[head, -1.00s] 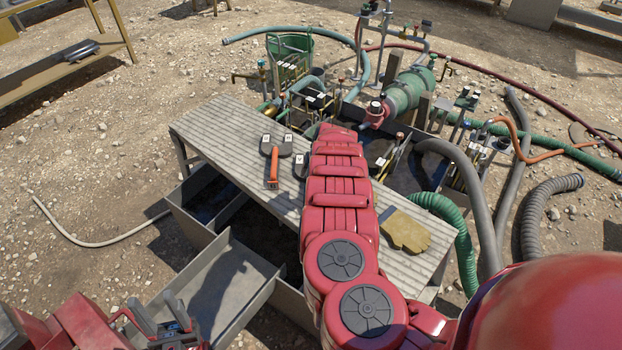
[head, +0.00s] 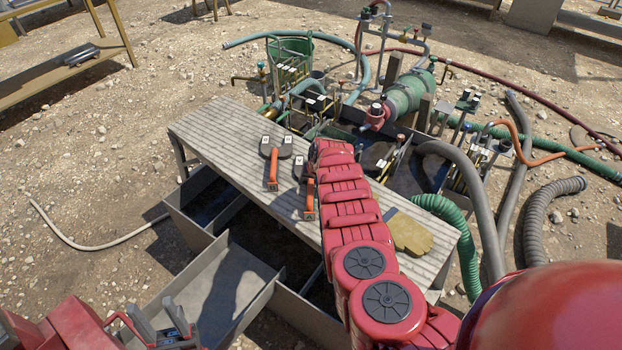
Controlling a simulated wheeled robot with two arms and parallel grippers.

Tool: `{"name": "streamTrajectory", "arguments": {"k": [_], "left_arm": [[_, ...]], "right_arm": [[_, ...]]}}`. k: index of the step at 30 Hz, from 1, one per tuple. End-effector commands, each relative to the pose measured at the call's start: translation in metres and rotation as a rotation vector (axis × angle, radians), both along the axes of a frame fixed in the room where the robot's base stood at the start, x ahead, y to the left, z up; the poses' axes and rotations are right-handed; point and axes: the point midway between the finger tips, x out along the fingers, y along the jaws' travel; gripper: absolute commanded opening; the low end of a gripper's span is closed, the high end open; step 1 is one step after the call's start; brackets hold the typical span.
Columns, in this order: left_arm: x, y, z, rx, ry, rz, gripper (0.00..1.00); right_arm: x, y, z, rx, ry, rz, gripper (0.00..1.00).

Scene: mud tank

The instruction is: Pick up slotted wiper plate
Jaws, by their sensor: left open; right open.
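An orange-handled tool (head: 272,172) lies on the ribbed bench top, with dark flat heads bearing white tags at its far end. A second orange-handled tool (head: 309,197) lies to its right, partly covered by my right arm. I cannot tell which of these is the slotted wiper plate, and no slots can be made out. My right arm reaches over the bench; its gripper is hidden behind the arm's far end. My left gripper (head: 162,322) is open and empty at the lower left, well short of the bench.
A tan glove (head: 410,235) lies on the bench's right part. The bench top (head: 215,130) is clear at its left end. Open grey tank compartments (head: 225,270) lie in front. Pipes, valves and a green pump (head: 405,93) stand behind; a green hose (head: 460,235) is to the right.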

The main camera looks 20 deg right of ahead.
Motion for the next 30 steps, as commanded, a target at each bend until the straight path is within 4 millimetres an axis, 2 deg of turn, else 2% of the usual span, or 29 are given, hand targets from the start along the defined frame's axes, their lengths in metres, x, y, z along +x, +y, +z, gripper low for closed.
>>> {"name": "streamTrajectory", "arguments": {"k": [1, 11, 30], "left_arm": [[0.0000, 0.0000, 0.0002, 0.000, 0.000, 0.000, 0.50], [0.0000, 0.0000, 0.0001, 0.000, 0.000, 0.000, 0.50], [0.0000, 0.0000, 0.0001, 0.000, 0.000, 0.000, 0.50]], "right_arm": [[-0.0001, 0.0001, 0.0002, 0.000, 0.000, 0.000, 0.59], [-0.0001, -0.0001, 0.0002, 0.000, 0.000, 0.001, 0.00], [-0.0001, -0.0004, 0.0003, 0.000, 0.000, 0.001, 0.00]]}}
